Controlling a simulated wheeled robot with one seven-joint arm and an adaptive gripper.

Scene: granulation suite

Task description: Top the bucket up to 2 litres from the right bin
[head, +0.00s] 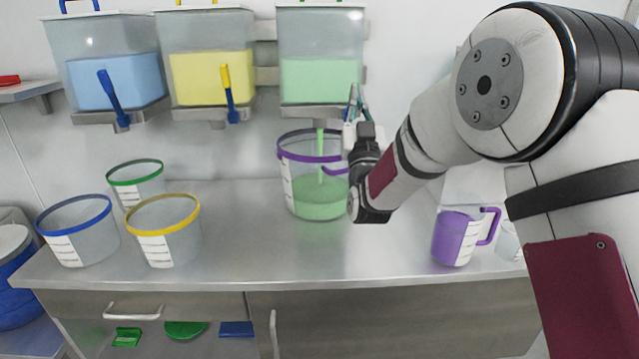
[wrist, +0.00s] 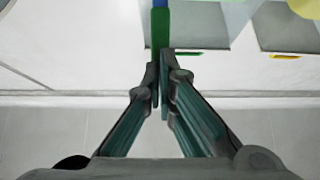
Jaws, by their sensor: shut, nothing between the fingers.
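The right bin (head: 320,80) is a clear hopper holding green material. A green stream (head: 320,140) falls from its outlet into the purple-rimmed bucket (head: 300,180) below. Green material (head: 320,205) covers the bucket's lower part; the exact mark it reaches is too small to read. My gripper (head: 354,100) is at the lower right of the right bin, above the bucket's right side. In the wrist view its fingers (wrist: 161,75) are shut with nothing between them. A narrow green bar (wrist: 160,28) with blue above it stands just beyond the fingertips; contact cannot be told.
Bins with blue (head: 100,82) and yellow (head: 211,75) material hang to the left, with blue and yellow levers. Blue-, green- and yellow-rimmed buckets (head: 167,235) stand on the left bench. A purple jug (head: 452,240) stands right. The front middle of the bench (head: 320,255) is clear.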

